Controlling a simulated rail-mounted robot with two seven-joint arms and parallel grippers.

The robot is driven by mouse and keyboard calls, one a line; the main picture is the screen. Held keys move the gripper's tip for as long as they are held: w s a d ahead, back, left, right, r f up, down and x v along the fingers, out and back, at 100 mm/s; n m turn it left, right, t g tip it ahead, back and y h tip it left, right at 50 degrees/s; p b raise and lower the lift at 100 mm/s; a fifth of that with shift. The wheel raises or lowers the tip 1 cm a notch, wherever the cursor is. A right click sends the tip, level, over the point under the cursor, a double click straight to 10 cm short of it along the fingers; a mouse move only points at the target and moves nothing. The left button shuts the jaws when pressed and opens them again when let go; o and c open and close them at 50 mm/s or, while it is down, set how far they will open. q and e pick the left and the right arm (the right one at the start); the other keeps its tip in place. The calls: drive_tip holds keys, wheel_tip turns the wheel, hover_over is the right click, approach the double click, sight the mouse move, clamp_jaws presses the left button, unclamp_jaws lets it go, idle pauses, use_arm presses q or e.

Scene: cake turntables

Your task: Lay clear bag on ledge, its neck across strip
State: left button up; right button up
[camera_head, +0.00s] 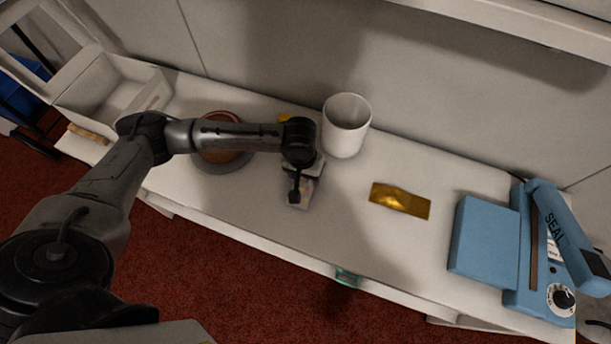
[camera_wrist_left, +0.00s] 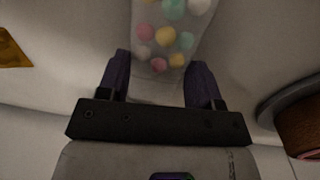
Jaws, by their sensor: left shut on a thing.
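The clear bag (camera_wrist_left: 172,30) holds small pink, yellow, green and white balls. My left gripper (camera_wrist_left: 158,76) is shut on the bag, with a dark finger on each side of it. In the head view, the left gripper (camera_head: 298,183) is over the middle of the table and the bag (camera_head: 304,192) is mostly hidden below it. I cannot tell whether the bag touches the table. The blue sealer (camera_head: 540,300) stands at the right, with its flat blue ledge (camera_head: 484,240) on the left side and a brown strip (camera_head: 534,255) beside it. Its SEAL lever is raised.
A gold packet (camera_head: 400,200) lies between the gripper and the ledge. A white cup (camera_head: 346,125) stands behind the gripper. A brown round cake on a turntable (camera_head: 222,165) is partly under my left arm. A white bin (camera_head: 85,98) stands at the far left.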

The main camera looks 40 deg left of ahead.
use_arm(q)
drive_tip(key=shift+f, duration=0.5)
drive_tip(key=o, duration=1.2)
drive_tip(key=shift+s+a+r+p, duration=0.15)
drive_tip(key=shift+r+p, duration=0.55)
drive_tip(key=shift+r, duration=1.35)
drive_tip(key=shift+w+a+r+p, duration=0.15)
drive_tip(key=shift+r+p, duration=0.6)
drive_tip(key=shift+r, duration=1.25)
drive_tip(key=shift+s+a+r+p, duration=0.2)
drive_tip(key=shift+r+p, duration=0.5)
drive_tip(key=shift+r, duration=1.35)
